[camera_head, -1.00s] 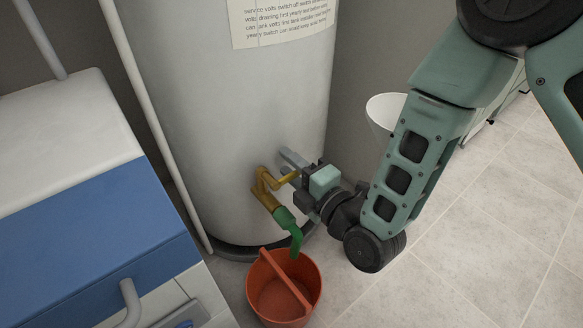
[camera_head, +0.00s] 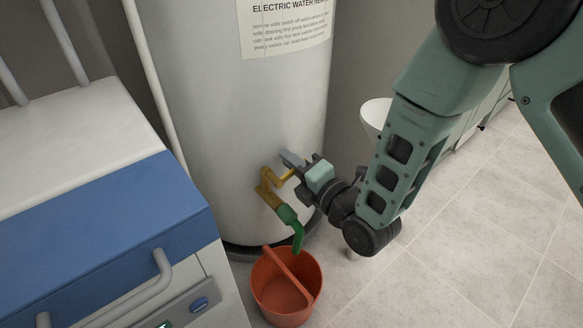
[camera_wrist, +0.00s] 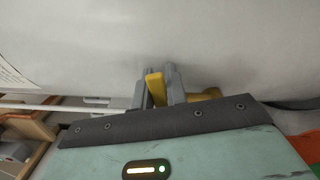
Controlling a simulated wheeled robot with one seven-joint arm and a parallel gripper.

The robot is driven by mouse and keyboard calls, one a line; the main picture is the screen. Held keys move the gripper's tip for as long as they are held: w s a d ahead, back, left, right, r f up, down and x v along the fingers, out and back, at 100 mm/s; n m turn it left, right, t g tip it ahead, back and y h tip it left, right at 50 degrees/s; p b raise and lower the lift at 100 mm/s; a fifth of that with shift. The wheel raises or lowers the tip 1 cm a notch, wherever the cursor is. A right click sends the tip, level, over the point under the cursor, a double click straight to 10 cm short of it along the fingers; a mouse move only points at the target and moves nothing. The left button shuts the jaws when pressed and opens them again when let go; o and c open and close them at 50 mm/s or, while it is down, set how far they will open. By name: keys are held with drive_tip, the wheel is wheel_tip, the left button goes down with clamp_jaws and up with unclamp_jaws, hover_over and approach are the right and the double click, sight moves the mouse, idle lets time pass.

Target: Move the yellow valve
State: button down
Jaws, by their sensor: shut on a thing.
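The yellow valve (camera_head: 270,188) sticks out low on the front of the grey water heater (camera_head: 240,120). A green spout (camera_head: 292,222) hangs from its lower end. My gripper (camera_head: 293,166) is at the upper right of the valve. In the wrist view the yellow handle (camera_wrist: 156,88) stands between the two grey fingers of my gripper (camera_wrist: 158,85), which are shut on it. More of the yellow body shows to the right behind the fingers. In the head view my gripper partly hides the handle.
An orange bucket (camera_head: 286,302) stands on the floor below the spout. A blue and white machine with a handle (camera_head: 100,235) stands at the left. A white bowl-like thing (camera_head: 375,113) is behind my arm. The tiled floor (camera_head: 480,230) at the right is clear.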

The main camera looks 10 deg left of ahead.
drive_tip(key=shift+s+a+r+n, duration=0.1)
drive_tip(key=shift+s+r+n, duration=0.1)
drive_tip(key=shift+n, duration=0.5)
drive_tip(key=c, duration=1.4)
unclamp_jaws()
drive_tip(key=p+v, duration=0.8)
drive_tip(key=v, duration=0.9)
drive_tip(key=shift+d, duration=0.2)
